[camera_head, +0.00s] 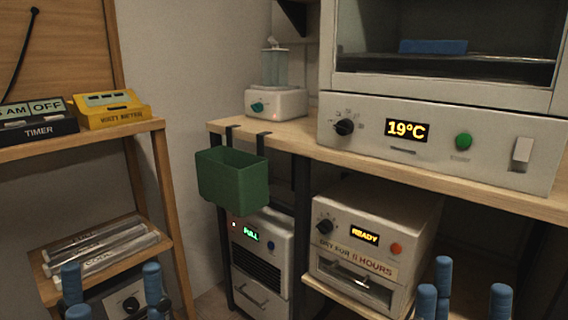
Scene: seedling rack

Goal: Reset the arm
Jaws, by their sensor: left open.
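My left gripper (112,290) shows at the bottom left edge, its blue fingertips pointing up and spread apart. It is open with nothing between the fingers, in front of the lower shelf of the wooden rack. My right gripper (468,294) shows at the bottom right edge, its blue fingertips also apart and empty. It is in front of the dark space right of the lower white dryer (370,215). Both arms and the rest of the grippers are below the frame.
A wooden bench (430,178) carries a white oven (440,145) reading 19°C and a small white device (276,104). A green bin (232,180) hangs from its edge. A white unit (262,262) stands below. The left rack (80,143) holds a timer (40,128) and yellow meter (112,108).

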